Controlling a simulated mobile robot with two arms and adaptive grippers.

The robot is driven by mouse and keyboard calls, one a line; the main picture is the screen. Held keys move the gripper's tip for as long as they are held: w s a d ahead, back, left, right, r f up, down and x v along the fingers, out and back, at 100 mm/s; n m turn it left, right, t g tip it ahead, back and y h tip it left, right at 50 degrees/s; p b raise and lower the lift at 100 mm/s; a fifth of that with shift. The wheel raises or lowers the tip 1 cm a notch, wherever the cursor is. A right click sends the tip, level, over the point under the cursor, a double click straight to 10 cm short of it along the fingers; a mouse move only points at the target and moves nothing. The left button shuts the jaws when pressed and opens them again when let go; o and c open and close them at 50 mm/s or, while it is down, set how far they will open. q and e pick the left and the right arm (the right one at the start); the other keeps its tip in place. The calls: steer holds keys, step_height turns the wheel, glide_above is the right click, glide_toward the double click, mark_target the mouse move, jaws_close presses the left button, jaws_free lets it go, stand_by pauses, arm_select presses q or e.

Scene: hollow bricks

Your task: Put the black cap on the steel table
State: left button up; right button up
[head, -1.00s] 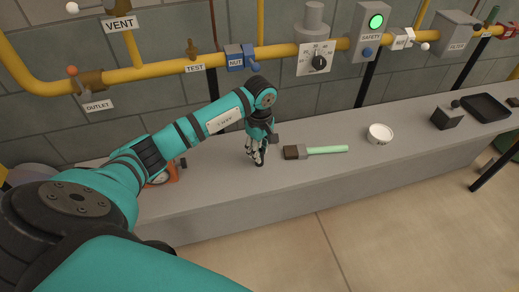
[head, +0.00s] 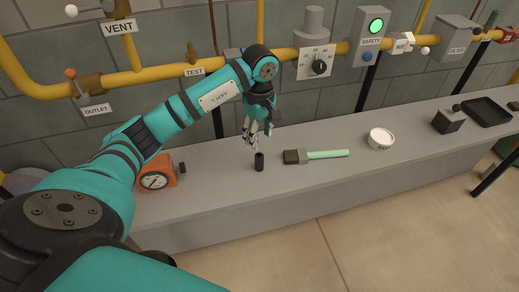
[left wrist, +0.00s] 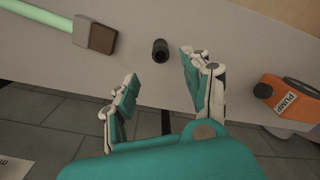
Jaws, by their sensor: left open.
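The black cap (head: 259,162) stands upright on the grey steel table (head: 215,200), left of the brush. In the left wrist view the black cap (left wrist: 160,50) shows just beyond the fingertips, apart from them. My left gripper (head: 257,136) is above the cap in the head view, open and empty. Its two fingers are spread in the left wrist view (left wrist: 160,67). My right gripper is not in view.
A brush with a green handle (head: 327,154) lies right of the cap. An orange pump gauge (head: 157,173) stands left. A white bowl (head: 380,138), dark block (head: 447,121) and black tray (head: 487,111) are farther right. Yellow pipe (head: 160,72) runs along the wall behind.

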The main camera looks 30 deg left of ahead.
arm_select(q)
steer(key=shift+r, duration=1.9)
